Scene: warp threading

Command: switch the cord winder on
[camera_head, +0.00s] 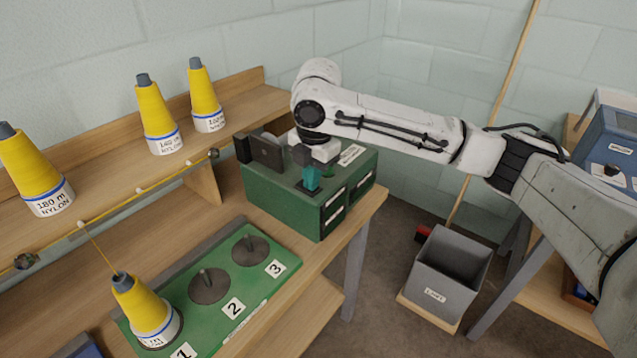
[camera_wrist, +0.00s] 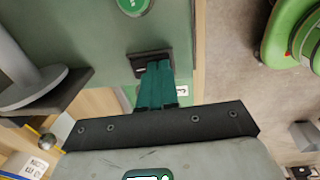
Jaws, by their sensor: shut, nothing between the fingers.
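The cord winder is a green box (camera_head: 285,205) at the right end of the bench, with dark upright plates (camera_head: 266,152) on its top. My gripper (camera_head: 311,184) points down over the winder's top near its front edge. Its teal fingers are shut together, with nothing between them. In the wrist view the fingertips (camera_wrist: 154,66) are at a small dark switch (camera_wrist: 139,63) and partly cover it. I cannot tell whether they touch it or which way it is set. A round green button (camera_wrist: 133,4) is beyond the switch on the same top.
Yellow cones (camera_head: 158,119) stand on the back shelf. Another cone (camera_head: 142,306) sits on post 1 of the green numbered board (camera_head: 245,294); posts 2 and 3 are bare. A blue box (camera_head: 610,145) is on the right-hand table.

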